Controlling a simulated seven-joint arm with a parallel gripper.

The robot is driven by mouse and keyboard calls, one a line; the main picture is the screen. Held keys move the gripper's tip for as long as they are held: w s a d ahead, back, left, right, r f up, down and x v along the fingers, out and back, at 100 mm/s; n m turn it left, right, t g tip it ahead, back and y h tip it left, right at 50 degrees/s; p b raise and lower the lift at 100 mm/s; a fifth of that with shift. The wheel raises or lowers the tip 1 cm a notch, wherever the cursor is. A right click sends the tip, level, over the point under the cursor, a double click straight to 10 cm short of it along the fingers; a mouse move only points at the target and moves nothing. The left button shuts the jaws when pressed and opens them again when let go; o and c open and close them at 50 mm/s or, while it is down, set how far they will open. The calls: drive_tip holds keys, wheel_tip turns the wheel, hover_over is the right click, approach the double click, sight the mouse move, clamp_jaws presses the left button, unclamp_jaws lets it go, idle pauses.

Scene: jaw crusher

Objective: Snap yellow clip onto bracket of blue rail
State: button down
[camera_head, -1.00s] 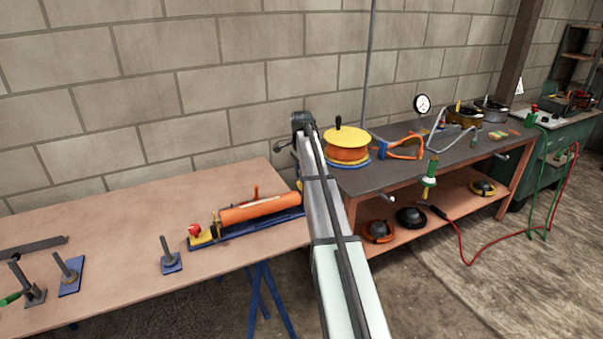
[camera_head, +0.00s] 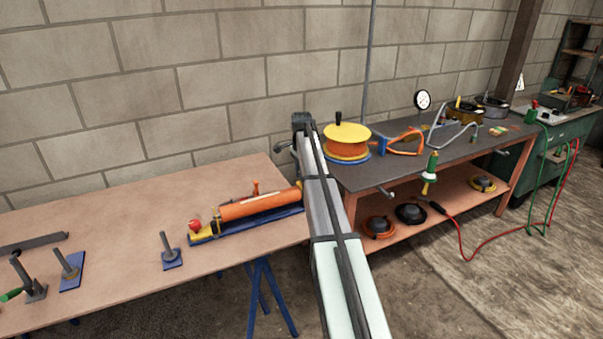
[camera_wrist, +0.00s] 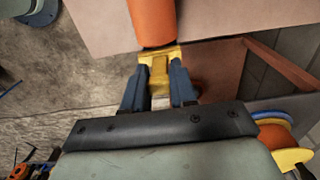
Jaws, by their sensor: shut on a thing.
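The yellow clip (camera_wrist: 160,70) sits between the two blue fingers of my gripper (camera_wrist: 158,84), which is shut on it. In the wrist view the clip is right at the end of the orange cylinder (camera_wrist: 153,20); I cannot tell if they touch. In the head view the orange cylinder (camera_head: 258,205) lies along the blue rail (camera_head: 248,227) on the left table, with a yellow fitting and a red knob (camera_head: 195,224) at its left end. My arm hides the gripper in the head view. The bracket cannot be made out.
Several upright posts on blue or dark bases, one of them here (camera_head: 171,253), stand on the left table (camera_head: 120,225). A dark bench (camera_head: 400,165) at right carries an orange and yellow reel (camera_head: 346,145) close beside my arm. A block wall stands behind.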

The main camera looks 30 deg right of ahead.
drive_tip(key=shift+f, duration=0.25)
drive_tip(key=c, duration=0.8)
unclamp_jaws()
wheel_tip(320, 180, up, 14)
drive_tip(key=shift+f, duration=0.1)
